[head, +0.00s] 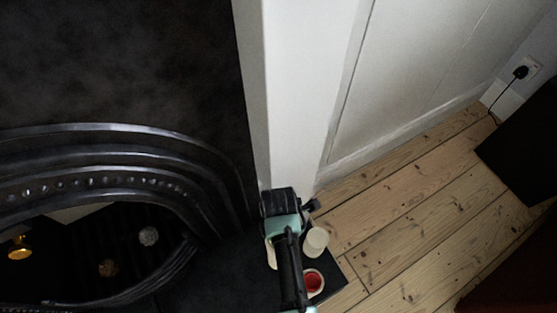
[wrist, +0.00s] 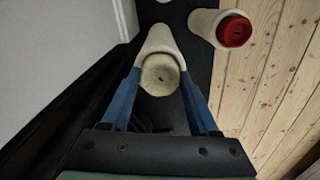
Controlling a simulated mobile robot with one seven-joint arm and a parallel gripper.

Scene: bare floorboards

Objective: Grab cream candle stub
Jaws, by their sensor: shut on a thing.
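The cream candle stub (wrist: 160,76) is in the middle of the wrist view, seen from above with a small dark wick at its centre. My gripper (wrist: 161,90) has its two blue fingers pressed on either side of the stub. In the head view the stub (head: 270,253) shows only as a pale sliver left of my arm, which hides most of it. I cannot tell whether its base touches the black slab.
A cream cylinder with a red top (wrist: 235,30) and another cream cylinder (head: 316,241) stand close by on the black slab (head: 213,275). A white wall (head: 300,90) rises behind. Bare floorboards (head: 410,220) lie right. A dark fireplace (head: 120,165) is at left.

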